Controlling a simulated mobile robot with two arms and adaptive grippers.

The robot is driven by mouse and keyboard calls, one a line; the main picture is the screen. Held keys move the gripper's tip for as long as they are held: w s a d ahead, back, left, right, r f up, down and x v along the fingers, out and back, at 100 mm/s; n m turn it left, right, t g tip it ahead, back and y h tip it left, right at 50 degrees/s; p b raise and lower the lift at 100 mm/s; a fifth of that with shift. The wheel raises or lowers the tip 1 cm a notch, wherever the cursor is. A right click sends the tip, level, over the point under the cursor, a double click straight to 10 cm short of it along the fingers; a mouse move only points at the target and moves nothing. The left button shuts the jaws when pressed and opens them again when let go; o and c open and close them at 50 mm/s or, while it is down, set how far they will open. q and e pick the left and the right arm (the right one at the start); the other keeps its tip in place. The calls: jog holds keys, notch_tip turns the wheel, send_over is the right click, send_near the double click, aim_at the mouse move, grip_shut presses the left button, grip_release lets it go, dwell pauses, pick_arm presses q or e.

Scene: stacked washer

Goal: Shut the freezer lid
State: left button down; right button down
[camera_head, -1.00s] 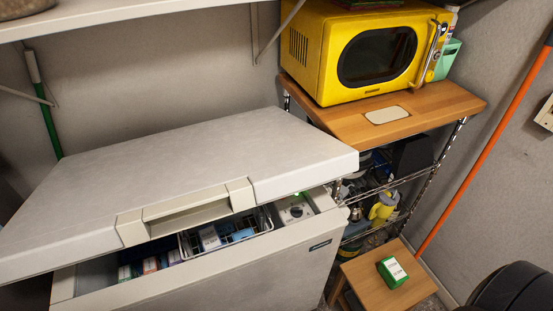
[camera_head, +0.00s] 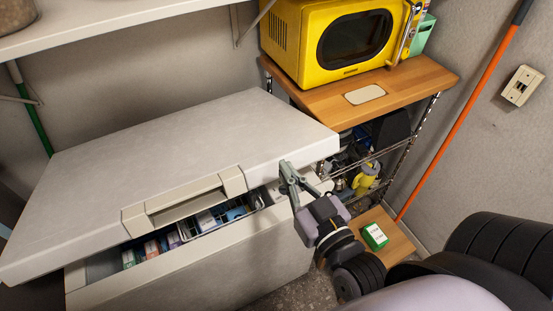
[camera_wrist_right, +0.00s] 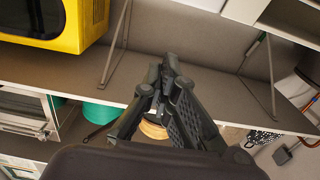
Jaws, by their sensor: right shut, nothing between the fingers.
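The chest freezer (camera_head: 220,277) stands at the left in the head view. Its pale grey lid (camera_head: 180,150) is partly raised, with a gap along the front edge and a recessed handle (camera_head: 185,201) at the front. Through the gap show small boxes and a white wire basket (camera_head: 214,222). My right gripper (camera_head: 287,172) is shut and empty, at the lid's front right corner; I cannot tell whether it touches the lid. In the right wrist view its fingers (camera_wrist_right: 166,62) are together with nothing between them. My left gripper is not in view.
A yellow microwave (camera_head: 345,40) sits on a wooden-topped wire rack (camera_head: 425,80) right of the freezer. A small wooden stool (camera_head: 394,245) with a green box (camera_head: 375,237) stands below. An orange pole (camera_head: 465,105) leans on the wall. A shelf (camera_head: 90,17) hangs above the freezer.

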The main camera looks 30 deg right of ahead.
jog(key=p, duration=0.2)
send_over(271, 170)
jog(key=w, duration=0.1)
jog(key=shift+r, duration=0.15)
notch_tip(271, 170, down, 2)
jog(key=shift+s+f, duration=0.1)
jog(key=shift+f, duration=0.15)
jog(key=shift+s+f+p, duration=0.35)
jog(key=shift+s+f, duration=0.15)
jog(key=shift+f, duration=0.35)
jog(key=shift+w, duration=0.1)
